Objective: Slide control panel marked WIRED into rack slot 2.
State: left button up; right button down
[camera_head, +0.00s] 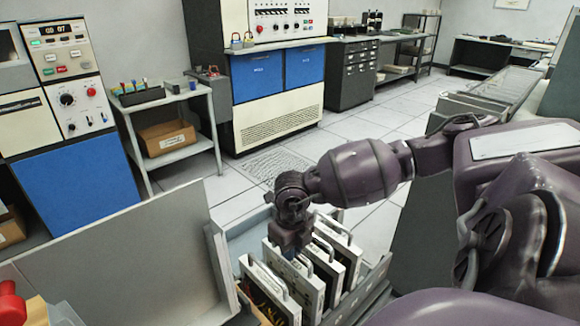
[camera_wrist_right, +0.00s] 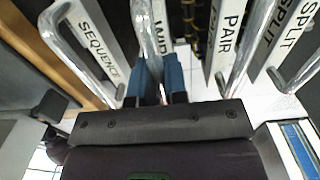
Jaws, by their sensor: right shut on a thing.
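My right gripper (camera_head: 290,250) points down into a row of upright white panels with metal handles. In the right wrist view its blue fingers (camera_wrist_right: 161,82) are shut on the WIRED panel (camera_wrist_right: 150,30), whose label is partly covered; only its first letters show. In the head view the WIRED panel (camera_head: 303,287) stands among its neighbours. My left gripper is out of view. I cannot make out a rack slot marked 2.
The panels stand close together in a grey holder (camera_head: 375,285). A large grey sheet (camera_head: 140,262) rises to the left. Machines with blue doors (camera_head: 258,78) and a small cart (camera_head: 205,90) with boxes stand behind. Tiled floor is open beyond the holder.

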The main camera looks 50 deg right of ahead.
jog(key=shift+f, duration=0.2)
jog(key=c, duration=1.1)
grip_release()
jog(key=shift+f, duration=0.1)
jog(key=shift+s+f, duration=0.1)
